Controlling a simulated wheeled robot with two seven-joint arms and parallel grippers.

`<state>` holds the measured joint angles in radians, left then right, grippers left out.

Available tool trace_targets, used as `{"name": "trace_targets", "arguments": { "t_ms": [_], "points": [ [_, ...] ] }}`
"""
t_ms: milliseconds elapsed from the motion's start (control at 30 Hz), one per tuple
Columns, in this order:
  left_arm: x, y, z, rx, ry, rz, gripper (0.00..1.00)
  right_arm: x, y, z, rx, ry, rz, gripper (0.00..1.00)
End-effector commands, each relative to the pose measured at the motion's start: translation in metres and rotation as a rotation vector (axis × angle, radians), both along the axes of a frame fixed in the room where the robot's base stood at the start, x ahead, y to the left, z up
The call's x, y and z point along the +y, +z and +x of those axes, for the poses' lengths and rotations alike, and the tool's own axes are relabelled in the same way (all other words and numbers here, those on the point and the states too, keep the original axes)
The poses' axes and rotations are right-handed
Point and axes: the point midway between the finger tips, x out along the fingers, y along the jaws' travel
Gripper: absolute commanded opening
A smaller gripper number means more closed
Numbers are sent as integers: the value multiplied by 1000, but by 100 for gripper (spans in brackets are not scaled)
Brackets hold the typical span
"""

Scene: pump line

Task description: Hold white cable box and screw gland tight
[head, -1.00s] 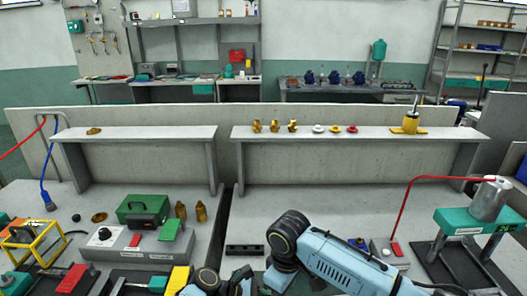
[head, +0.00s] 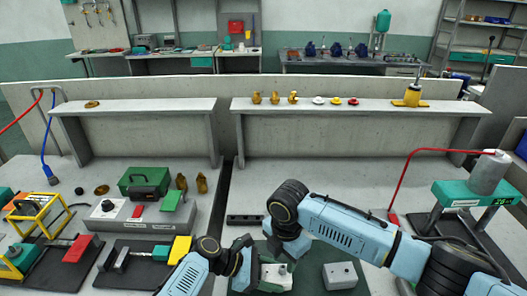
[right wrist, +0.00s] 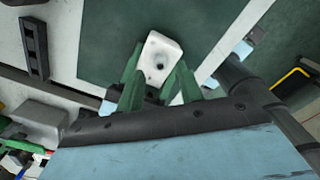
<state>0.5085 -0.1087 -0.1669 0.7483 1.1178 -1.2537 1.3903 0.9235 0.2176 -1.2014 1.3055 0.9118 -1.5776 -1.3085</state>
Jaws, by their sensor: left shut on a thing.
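A white box (head: 276,281) sits over the dark green mat in the head view, partly hidden by my grippers. My left gripper (head: 256,272) is shut on it from the left. In the right wrist view the white box (right wrist: 162,48) shows a dark round opening in its face. I cannot tell whether the dark opening is the gland.
A second light grey box (head: 340,275) stands on the mat to the right. A black rail (head: 245,219) lies beyond the mat. A grey control box (head: 130,214) and green case (head: 146,182) stand left. A teal stand (head: 470,193) with a red hose is at right.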

Motion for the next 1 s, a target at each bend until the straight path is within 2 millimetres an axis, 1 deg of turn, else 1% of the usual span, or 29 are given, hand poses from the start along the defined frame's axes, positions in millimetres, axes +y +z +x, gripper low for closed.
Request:
{"name": "trace_targets", "arguments": {
  "t_ms": [567, 1000],
  "points": [
    [0, -1, -1, 2, -1, 1, 39, 1, -1, 0, 1, 12, 1, 37],
    [0, -1, -1, 2, -1, 1, 39, 1, -21, -1, 1, 11, 0, 37]
  ]
}}
